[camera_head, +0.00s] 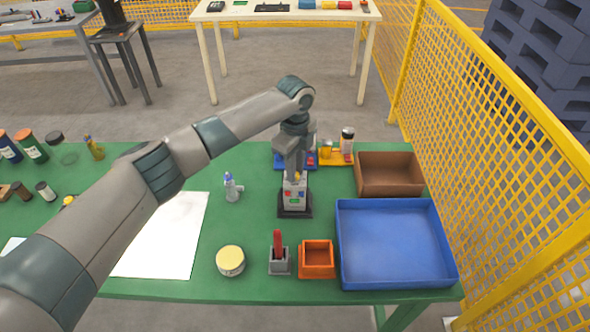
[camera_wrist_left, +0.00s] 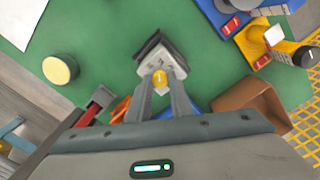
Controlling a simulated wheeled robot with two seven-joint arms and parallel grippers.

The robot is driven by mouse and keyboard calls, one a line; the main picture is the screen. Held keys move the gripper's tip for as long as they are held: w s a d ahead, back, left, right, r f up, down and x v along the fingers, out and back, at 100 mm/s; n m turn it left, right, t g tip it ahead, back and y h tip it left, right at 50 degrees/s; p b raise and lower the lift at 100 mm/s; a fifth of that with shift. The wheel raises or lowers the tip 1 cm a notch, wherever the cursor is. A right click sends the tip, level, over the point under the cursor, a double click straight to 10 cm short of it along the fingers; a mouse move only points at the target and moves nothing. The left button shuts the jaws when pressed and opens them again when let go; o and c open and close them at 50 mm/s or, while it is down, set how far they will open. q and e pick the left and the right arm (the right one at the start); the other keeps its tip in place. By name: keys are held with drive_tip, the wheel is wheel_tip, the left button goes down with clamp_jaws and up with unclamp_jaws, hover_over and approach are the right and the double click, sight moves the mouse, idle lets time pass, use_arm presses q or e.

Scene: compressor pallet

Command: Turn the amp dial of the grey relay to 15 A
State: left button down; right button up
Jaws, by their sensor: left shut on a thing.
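The grey relay (camera_head: 294,197) stands upright on a black base (camera_head: 295,211) near the middle of the green table. Its front shows red, blue and green marks. My left gripper (camera_head: 296,176) reaches down onto the relay's top from above. In the left wrist view the two fingers of the gripper (camera_wrist_left: 161,84) are closed around a yellow dial (camera_wrist_left: 160,77) on the relay (camera_wrist_left: 161,58). The dial's scale and setting cannot be read. My right gripper is in neither view.
A blue tray (camera_head: 396,203), a brown bin (camera_head: 362,190), an orange box (camera_head: 317,275) and a grey holder with a red-handled thing (camera_head: 279,267) stand around the relay. A yellow-lidded tin (camera_head: 230,261) and white sheet (camera_head: 183,214) lie left. A yellow mesh fence (camera_head: 500,130) borders the right.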

use_arm(q)
drive_tip(key=shift+r+m, duration=0.1)
drive_tip(key=shift+m, duration=0.7)
drive_tip(key=c, duration=1.6)
unclamp_jaws()
drive_tip(key=shift+o, duration=0.2)
wheel_tip(320, 180, up, 17)
drive_tip(key=b, duration=0.5)
drive_tip(key=shift+r, duration=0.15)
